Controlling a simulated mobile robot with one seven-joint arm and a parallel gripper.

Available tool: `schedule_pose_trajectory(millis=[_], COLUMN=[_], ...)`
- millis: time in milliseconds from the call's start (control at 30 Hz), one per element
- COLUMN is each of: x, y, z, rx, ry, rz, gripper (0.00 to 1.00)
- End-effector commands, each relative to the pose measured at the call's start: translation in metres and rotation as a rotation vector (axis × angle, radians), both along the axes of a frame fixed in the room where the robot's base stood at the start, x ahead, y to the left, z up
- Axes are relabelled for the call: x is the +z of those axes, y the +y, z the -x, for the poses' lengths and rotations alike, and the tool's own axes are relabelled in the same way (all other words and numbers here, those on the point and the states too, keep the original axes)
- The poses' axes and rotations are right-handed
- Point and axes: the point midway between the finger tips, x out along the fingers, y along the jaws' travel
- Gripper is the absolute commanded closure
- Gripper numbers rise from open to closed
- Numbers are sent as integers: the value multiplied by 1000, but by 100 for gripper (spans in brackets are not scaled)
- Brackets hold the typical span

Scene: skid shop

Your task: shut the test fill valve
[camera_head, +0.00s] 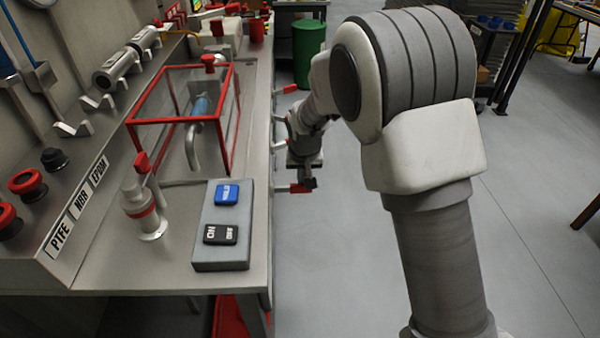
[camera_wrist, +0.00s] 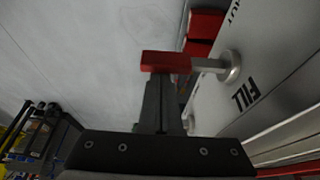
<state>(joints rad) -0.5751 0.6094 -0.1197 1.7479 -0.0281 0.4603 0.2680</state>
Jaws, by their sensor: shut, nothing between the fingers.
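The test fill valve shows in the wrist view as a red-gripped lever (camera_wrist: 166,62) on a metal stem that runs to a round hub on the pale panel, beside the printed word FILL. Part of another word, ending in "UT", shows at the top edge. The lever sticks out away from the panel. My gripper (camera_wrist: 164,82) is shut and empty, its fingertips right at the red grip; I cannot tell whether they touch it. In the head view my gripper (camera_head: 304,167) is beside the bench's front side, just above a red handle (camera_head: 300,188).
More red-tipped handles (camera_head: 288,89) stick out along the bench's front side beyond my gripper. On the bench (camera_head: 120,268) stand a switch box (camera_head: 222,258) and a red-framed clear enclosure (camera_head: 232,120). A green bin (camera_head: 308,52) stands farther back. Grey floor is open at right.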

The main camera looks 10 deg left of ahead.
Motion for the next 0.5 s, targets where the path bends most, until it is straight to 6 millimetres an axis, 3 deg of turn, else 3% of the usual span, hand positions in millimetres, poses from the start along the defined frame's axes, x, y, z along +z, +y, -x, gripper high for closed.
schedule_pose_trajectory(millis=[500], x=[0], y=[-6], z=[31], rx=[-402], ry=[0], rz=[2], gripper=[100])
